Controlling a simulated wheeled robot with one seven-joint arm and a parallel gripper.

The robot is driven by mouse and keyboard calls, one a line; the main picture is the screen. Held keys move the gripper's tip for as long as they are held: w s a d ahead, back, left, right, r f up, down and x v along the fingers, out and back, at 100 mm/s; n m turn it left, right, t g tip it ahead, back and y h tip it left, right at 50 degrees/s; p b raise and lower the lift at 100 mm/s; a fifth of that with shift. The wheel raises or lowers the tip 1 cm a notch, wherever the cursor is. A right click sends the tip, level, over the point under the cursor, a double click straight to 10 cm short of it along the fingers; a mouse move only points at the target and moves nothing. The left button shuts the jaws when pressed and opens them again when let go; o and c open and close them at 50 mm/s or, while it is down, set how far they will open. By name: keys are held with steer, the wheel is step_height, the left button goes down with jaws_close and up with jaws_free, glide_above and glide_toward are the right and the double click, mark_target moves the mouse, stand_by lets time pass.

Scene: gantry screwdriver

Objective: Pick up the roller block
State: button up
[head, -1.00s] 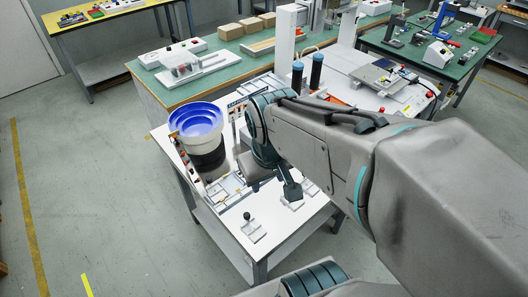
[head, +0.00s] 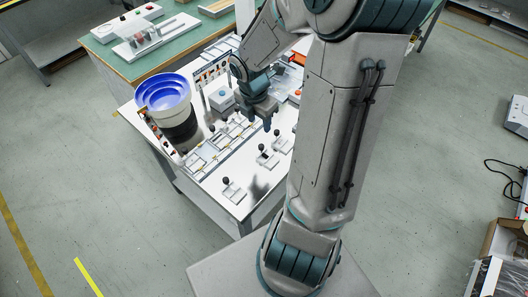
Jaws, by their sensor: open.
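My gripper (head: 260,122) is open, its fingers pointing down above the white worktable (head: 215,197). Nothing shows between its fingers. Small pale blocks with black knobs stand on the table: one (head: 233,191) near the front edge, another (head: 267,158) nearer my gripper, and a third (head: 277,142) close to my arm. I cannot tell which of the small parts is the roller block. My forearm hides the right part of the table.
A bowl feeder with a blue bowl (head: 164,93) stands at the table's left. Shallow pale trays (head: 207,152) lie beside it. A grey-white box (head: 221,97) stands behind. A green bench (head: 125,43) is at the back. The front strip of the table is mostly clear.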

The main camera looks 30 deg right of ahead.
steer(key=b, duration=0.3)
glide_above(261, 145)
step_height(261, 145, down, 8)
steer(key=shift+s+f, duration=0.1)
step_height(261, 145, down, 4)
steer(key=shift+a+f+b, duration=0.1)
steer(key=shift+f+b, duration=0.05)
steer(key=shift+b, duration=0.8)
steer(key=shift+f, duration=0.5)
steer(key=shift+r, duration=0.1)
jaws_close()
